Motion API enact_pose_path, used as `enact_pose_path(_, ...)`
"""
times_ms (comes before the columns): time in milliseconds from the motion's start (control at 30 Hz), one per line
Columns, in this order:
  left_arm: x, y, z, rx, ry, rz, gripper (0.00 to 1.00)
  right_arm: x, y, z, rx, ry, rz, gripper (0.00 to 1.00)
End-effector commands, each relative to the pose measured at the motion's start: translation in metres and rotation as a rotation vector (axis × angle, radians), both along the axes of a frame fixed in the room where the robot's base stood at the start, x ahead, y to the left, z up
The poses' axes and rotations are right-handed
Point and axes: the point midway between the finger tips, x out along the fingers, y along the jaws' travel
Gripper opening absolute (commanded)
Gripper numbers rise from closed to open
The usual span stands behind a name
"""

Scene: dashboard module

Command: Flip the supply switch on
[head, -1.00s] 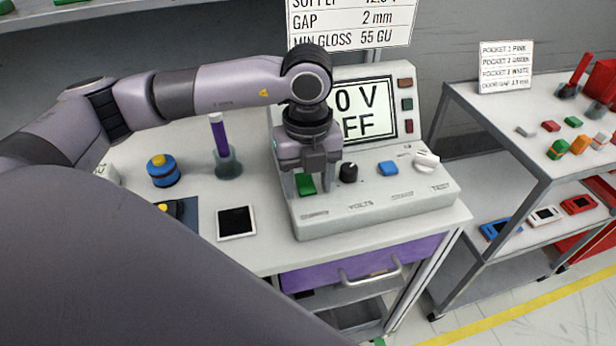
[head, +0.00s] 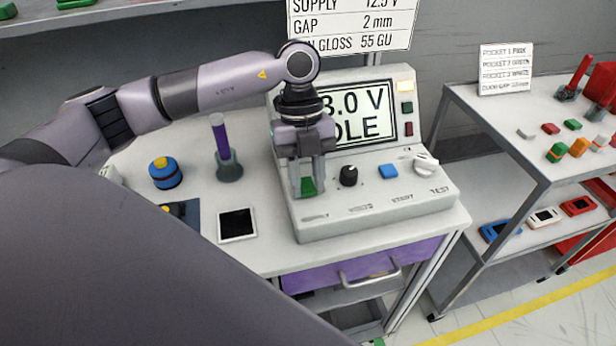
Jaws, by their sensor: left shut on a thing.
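The supply unit (head: 340,228) is a light grey console on the bench. Its screen (head: 363,115) is partly hidden by my left gripper and shows "3.0 V" and "DLE" at the visible right part. The green supply switch (head: 308,186) is at the left end of the panel. My left gripper (head: 307,190) points down over it, shut with its fingers around the green switch. The top lamp (head: 405,86) beside the screen is lit pale yellow. My right gripper is not in view.
The panel also has a black knob (head: 348,175), a blue button (head: 388,171) and a white rotary switch (head: 425,165). A purple-handled tool (head: 220,140), a blue jar (head: 164,172) and a dark square tile (head: 237,224) stand left. A side cart (head: 500,130) is at right.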

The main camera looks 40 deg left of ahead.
Motion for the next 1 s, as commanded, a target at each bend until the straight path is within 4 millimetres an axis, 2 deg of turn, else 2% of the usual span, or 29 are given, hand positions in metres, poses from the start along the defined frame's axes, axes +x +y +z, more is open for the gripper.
enact_pose_path(467, 0.002, 0.002, 0.001, -0.058, 0.045, 0.000, 0.01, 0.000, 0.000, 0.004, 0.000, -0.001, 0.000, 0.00)
enact_pose_path(500, 0.002, 0.002, 0.001, -0.058, 0.045, 0.000, 0.35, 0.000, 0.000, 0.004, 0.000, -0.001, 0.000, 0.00)
enact_pose_path(567, 0.002, 0.002, 0.001, -0.058, 0.045, 0.000, 0.55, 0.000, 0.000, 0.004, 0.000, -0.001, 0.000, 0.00)
enact_pose_path(600, 0.002, 0.002, 0.001, -0.058, 0.045, 0.000, 0.57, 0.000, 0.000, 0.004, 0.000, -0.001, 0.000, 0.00)
enact_pose_path(867, 0.002, 0.002, 0.002, -0.056, 0.045, 0.001, 0.57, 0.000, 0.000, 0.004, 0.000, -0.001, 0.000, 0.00)
enact_pose_path(1000, 0.005, 0.005, 0.012, -0.057, 0.043, 0.000, 0.57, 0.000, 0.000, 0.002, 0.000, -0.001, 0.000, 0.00)
